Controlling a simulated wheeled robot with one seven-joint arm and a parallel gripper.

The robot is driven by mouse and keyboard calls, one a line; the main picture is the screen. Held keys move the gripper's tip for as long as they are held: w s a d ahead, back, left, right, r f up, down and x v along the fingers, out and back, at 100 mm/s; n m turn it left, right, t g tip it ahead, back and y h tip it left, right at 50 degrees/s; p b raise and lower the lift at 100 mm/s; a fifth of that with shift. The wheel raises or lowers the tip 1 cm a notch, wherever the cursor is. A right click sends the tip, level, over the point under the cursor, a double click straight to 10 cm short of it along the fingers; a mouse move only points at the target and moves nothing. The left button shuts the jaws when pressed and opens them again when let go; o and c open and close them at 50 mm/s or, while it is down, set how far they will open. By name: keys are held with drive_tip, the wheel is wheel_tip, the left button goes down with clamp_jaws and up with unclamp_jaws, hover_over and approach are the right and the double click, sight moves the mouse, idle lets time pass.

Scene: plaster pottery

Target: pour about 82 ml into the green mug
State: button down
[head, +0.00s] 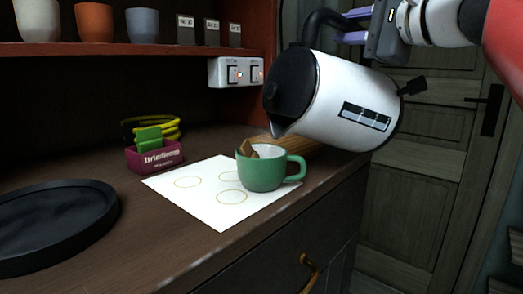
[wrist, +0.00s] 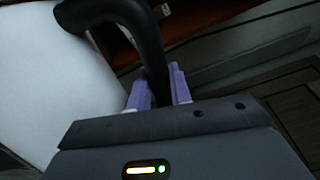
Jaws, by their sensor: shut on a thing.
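The green mug (head: 262,175) stands upright on a white sheet, its handle to the right. A brown piece (head: 253,151) and something pale show inside its mouth. A white kettle (head: 335,95) with a black lid and black handle is held in the air, tilted with its spout down to the left. The spout tip is just above the mug, apart from it. No stream of liquid can be made out. My gripper (head: 357,25) is shut on the kettle's handle; the wrist view shows its purple fingers (wrist: 160,90) around the black handle (wrist: 152,55).
The white sheet (head: 200,190) with yellow rings lies on the counter. A black round tray (head: 55,225) is at the left. A maroon box (head: 155,158) with green and yellow things stands behind. A wooden object (head: 300,148) is behind the mug. A red shelf (head: 130,48) holds cups.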

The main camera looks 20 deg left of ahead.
drive_tip(key=shift+n, duration=0.8)
drive_tip(key=shift+s+a+r, duration=0.55)
drive_tip(key=shift+s, duration=0.15)
drive_tip(key=shift+s+a+r, duration=0.5)
drive_tip(key=shift+s, duration=0.2)
drive_tip(key=shift+s+a+r+n, duration=0.3)
drive_tip(key=shift+s+a+n, duration=0.1)
drive_tip(key=shift+s, duration=0.1)
idle(0.8)
drive_tip(key=w+d+f+m, duration=0.2)
drive_tip(key=w, duration=0.1)
drive_tip(key=w+d+f+m, duration=0.1)
drive_tip(key=w+d, duration=0.1)
drive_tip(key=shift+d+r, duration=0.1)
drive_tip(key=shift+w+d+m, duration=0.4)
drive_tip(key=shift+w+m, duration=0.2)
drive_tip(key=shift+m, duration=0.2)
idle(1.2)
